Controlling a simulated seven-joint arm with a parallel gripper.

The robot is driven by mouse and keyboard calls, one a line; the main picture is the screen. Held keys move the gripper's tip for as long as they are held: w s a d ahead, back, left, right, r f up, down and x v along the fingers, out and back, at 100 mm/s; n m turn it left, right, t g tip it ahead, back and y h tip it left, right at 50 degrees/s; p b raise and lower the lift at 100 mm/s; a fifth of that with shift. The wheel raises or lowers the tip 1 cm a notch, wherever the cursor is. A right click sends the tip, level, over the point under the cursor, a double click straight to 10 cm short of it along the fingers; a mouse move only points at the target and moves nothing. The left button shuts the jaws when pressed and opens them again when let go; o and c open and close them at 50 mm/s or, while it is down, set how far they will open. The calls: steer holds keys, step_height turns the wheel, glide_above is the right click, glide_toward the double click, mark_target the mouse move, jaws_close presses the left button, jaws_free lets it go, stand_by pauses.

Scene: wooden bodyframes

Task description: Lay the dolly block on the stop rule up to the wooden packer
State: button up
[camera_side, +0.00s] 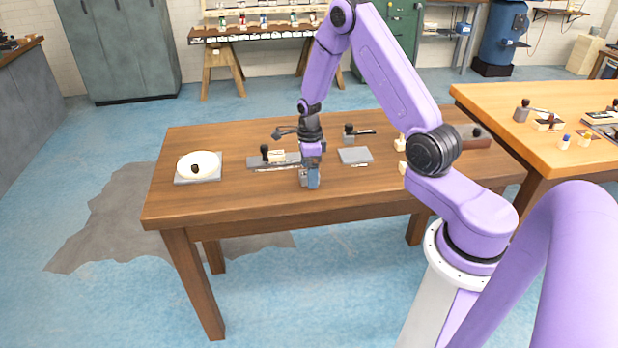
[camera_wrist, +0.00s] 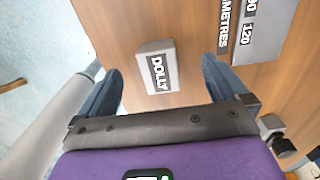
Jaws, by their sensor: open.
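The dolly block (camera_wrist: 157,68), a small pale block with a dark DOLLY label, lies on the wooden table. My gripper (camera_wrist: 160,64) is open, with a blue finger on each side of the block and gaps between. In the side view my gripper (camera_side: 310,180) is low over the table's front half and largely hides the block. The stop rule (camera_side: 255,163) looks like the long grey bar just behind and left of it. It also shows in the wrist view (camera_wrist: 262,42), with METRES and 120 lettering. A cream block on the bar appears to be the wooden packer (camera_side: 278,156).
A white round dish on a grey plate (camera_side: 184,181) stands at the left. A flat grey plate (camera_side: 355,155) lies right of my gripper, with a black-knobbed piece (camera_side: 349,138) behind it. Small cream blocks (camera_side: 400,145) are further right. The table's front left is clear.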

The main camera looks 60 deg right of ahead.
steer(key=c, duration=1.8)
steer(key=shift+o, duration=0.2)
steer(key=shift+r, duration=2.55)
steer(key=shift+w, duration=0.1)
steer(key=w+d+r, duration=0.4)
steer(key=w+d, duration=0.3)
steer(key=w, duration=0.3)
steer(key=shift+w+f, duration=0.1)
steer(key=shift+f, duration=3.4)
steer(key=shift+f, duration=0.5)
